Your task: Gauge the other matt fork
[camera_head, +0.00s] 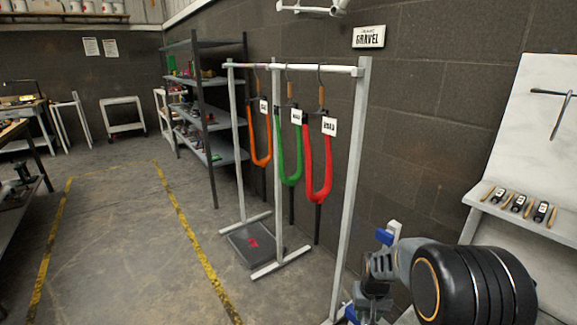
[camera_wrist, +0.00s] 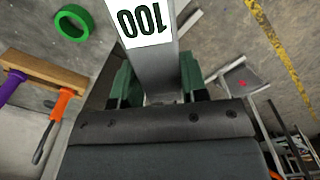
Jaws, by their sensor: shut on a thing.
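Three forks hang from hooks on a pale rack in the head view: an orange fork (camera_head: 260,150), a green fork (camera_head: 291,170) and a red fork (camera_head: 317,185). Each has a white tag; the red fork's tag is too small to read surely. I cannot tell which are matt. In the wrist view my gripper (camera_wrist: 157,84) is shut on a grey bar with a white label reading 100 (camera_wrist: 145,20), upside down in the picture, between green finger pads. The bar's far end is out of the picture. My fingertips do not show clearly in the head view.
The rack (camera_head: 357,150) stands by the wall, with a dark pad (camera_head: 240,250) on the floor beside its feet. A white wall board (camera_head: 530,150) at right has a ledge with several small black tools. A green ring (camera_wrist: 73,23) shows in the wrist view.

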